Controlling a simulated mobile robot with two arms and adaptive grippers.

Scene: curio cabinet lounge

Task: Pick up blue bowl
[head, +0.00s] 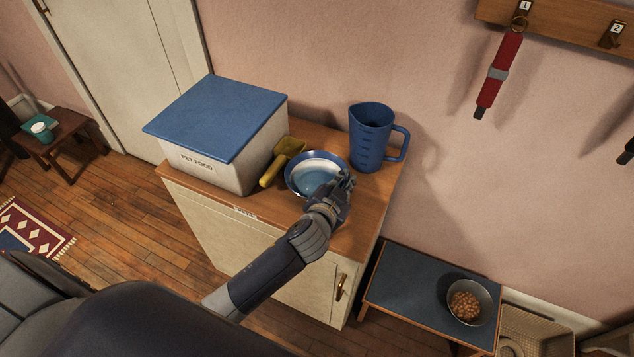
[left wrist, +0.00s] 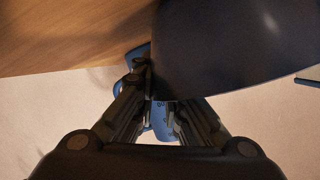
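The blue bowl (head: 297,187), with a pale ring and blue bottom inside, is on or just above the wooden cabinet top, between the yellow scoop and the blue jug. My left gripper (head: 343,186) is at its near right rim. In the left wrist view the dark outer side of the bowl (left wrist: 235,45) fills the upper right. The fingers (left wrist: 160,95) come close together at its edge, one on each side of the wall, and look shut on it; the right fingertip is hidden behind the bowl. My right gripper is not in view.
A white pet food box (head: 215,165) with a blue lid stands left of the bowl. A yellow scoop (head: 283,162) lies between them. A blue measuring jug (head: 371,138) stands close behind right. A low table (head: 410,285) with a food-filled grey bowl (head: 470,301) is at lower right.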

